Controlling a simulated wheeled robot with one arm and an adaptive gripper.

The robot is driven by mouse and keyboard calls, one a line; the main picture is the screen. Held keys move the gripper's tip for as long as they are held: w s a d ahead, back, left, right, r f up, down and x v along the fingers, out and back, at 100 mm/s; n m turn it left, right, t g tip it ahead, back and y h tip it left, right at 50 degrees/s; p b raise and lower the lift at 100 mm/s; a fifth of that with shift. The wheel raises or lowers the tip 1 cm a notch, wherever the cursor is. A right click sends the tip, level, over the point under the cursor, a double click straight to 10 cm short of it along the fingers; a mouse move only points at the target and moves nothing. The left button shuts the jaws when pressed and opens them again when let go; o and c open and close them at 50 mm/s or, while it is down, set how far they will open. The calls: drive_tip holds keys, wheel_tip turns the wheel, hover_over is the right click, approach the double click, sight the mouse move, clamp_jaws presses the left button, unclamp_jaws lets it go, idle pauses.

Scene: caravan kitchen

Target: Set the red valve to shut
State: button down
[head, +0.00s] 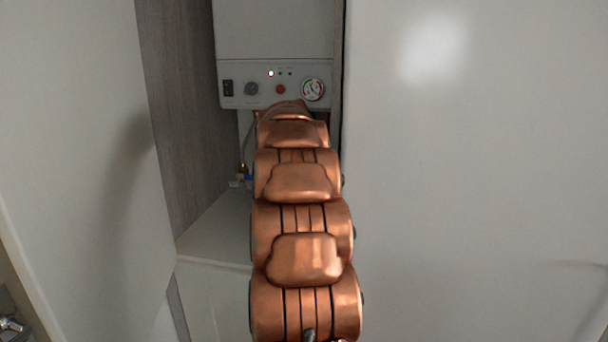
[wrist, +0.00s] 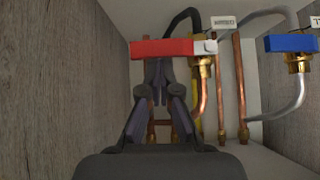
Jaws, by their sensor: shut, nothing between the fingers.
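The red valve has a flat red lever (wrist: 162,47) that lies level in the wrist view. It reaches left from its brass body (wrist: 204,68), crosswise to the upright copper pipe below. My gripper (wrist: 158,72) is shut and empty. Its dark fingertips are just below the lever's middle in the wrist view; I cannot tell whether they touch it. In the head view my copper-coloured arm hides the gripper and the red valve.
A blue-handled valve (wrist: 291,43) is to the right, with a bent pipe below it. Several copper pipes and a yellow one stand behind. Wood-grain walls (wrist: 65,80) close in on both sides. A boiler panel (head: 275,55) hangs above, and a white door (head: 80,150) stands at left.

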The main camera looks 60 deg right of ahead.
drive_tip(key=w+d+r+v, duration=0.1)
drive_tip(key=r+v, duration=0.1)
drive_tip(key=v, duration=1.1)
drive_tip(key=shift+w+d, duration=0.3)
drive_tip(key=shift+w, duration=0.1)
drive_tip(key=a+f+n+g+y+p, duration=0.1)
drive_tip(key=a+f+n+y+p, duration=0.3)
drive_tip(key=a, duration=1.2)
drive_tip(key=a+f+n+y+p, duration=0.25)
drive_tip(key=a+f, duration=0.25)
drive_tip(key=a, duration=1)
drive_tip(key=s+a+f+n+g+y+p, duration=0.1)
drive_tip(key=s+a+f+n+g+p, duration=0.1)
drive_tip(key=s+a, duration=0.7)
drive_tip(key=s+a+f+n+g+y+p, duration=0.1)
drive_tip(key=s+a+f+n, duration=0.4)
drive_tip(key=s+a, duration=0.5)
drive_tip(key=s+f+g+p, duration=0.1)
drive_tip(key=s+f, duration=0.1)
drive_tip(key=s, duration=0.1)
drive_tip(key=shift+a, duration=0.25)
